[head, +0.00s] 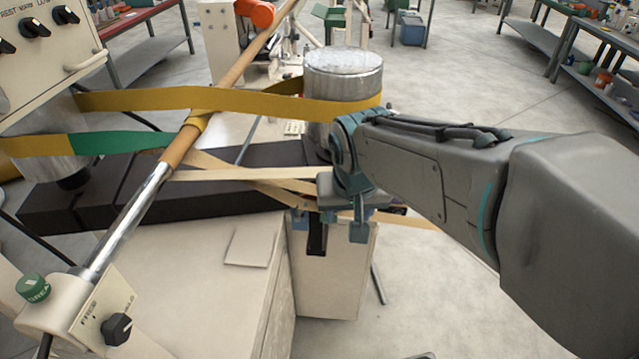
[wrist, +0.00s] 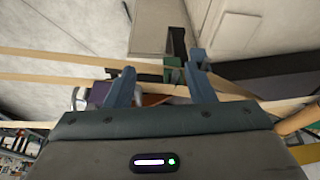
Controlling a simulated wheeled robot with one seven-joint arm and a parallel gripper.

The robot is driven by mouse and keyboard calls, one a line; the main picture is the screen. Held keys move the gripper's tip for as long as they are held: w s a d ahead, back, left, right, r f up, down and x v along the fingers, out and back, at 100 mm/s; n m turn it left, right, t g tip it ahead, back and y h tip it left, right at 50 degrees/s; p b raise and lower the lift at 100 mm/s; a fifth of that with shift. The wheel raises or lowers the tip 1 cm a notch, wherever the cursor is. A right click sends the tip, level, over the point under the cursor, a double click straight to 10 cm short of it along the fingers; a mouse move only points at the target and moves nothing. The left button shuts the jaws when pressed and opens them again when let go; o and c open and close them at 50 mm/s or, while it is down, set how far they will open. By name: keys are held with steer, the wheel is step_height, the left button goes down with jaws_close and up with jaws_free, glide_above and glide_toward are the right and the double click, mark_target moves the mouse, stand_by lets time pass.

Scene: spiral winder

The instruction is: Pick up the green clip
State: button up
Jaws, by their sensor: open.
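A small dark green block, which looks like the green clip (wrist: 173,74), shows in the wrist view between my fingers, closer to the right finger. It sits at the lower end of a black upright piece (wrist: 177,42), by the tan straps. My gripper (wrist: 161,80) is open, with a finger on either side of the clip. I cannot tell whether either finger touches it. In the head view my gripper (head: 329,228) points down in front of the black piece (head: 317,239); I cannot clearly make out the clip there.
Tan straps (head: 240,174) cross close to my fingers. A yellow belt (head: 230,99) runs to a metal drum (head: 343,72) behind my wrist. A wooden roller with a chrome end (head: 140,210) slants across the left. A cream cabinet (head: 220,290) stands below.

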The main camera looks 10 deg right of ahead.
steer(key=w+a+m, duration=0.2)
steer(key=w, duration=0.6)
steer(key=shift+h, duration=0.3)
steer(key=x, duration=0.8)
steer(key=shift+w+d+f+p, duration=0.15)
steer(key=shift+w+f+p, duration=0.05)
steer(key=shift+w+p, duration=0.2)
steer(key=shift+w+d+p+x, duration=0.2)
steer(key=shift+p+x, duration=0.2)
steer(key=shift+x, duration=0.9)
steer(key=shift+w+d+p+x, duration=0.15)
steer(key=shift+p+x, duration=0.25)
steer(key=shift+x, duration=0.9)
steer(key=shift+a+r+t, duration=0.1)
steer(key=shift+r+t, duration=0.1)
steer(key=shift+t, duration=0.1)
steer(key=c, duration=0.8)
steer(key=shift+r+b, duration=0.1)
steer(key=shift+b, duration=0.25)
steer(key=shift+s+r, duration=0.1)
steer(key=shift+r, duration=0.05)
steer(key=shift+s+a+b, duration=0.9)
steer(key=shift+s+b, duration=0.45)
steer(key=shift+s, duration=1.5)
steer(key=shift+s+a+b, duration=0.85)
steer(key=shift+s+b, duration=0.5)
steer(key=shift+s, duration=1.5)
steer(key=shift+s+a+b, duration=0.9)
steer(key=shift+s+b, duration=0.45)
steer(key=shift+s, duration=1.5)
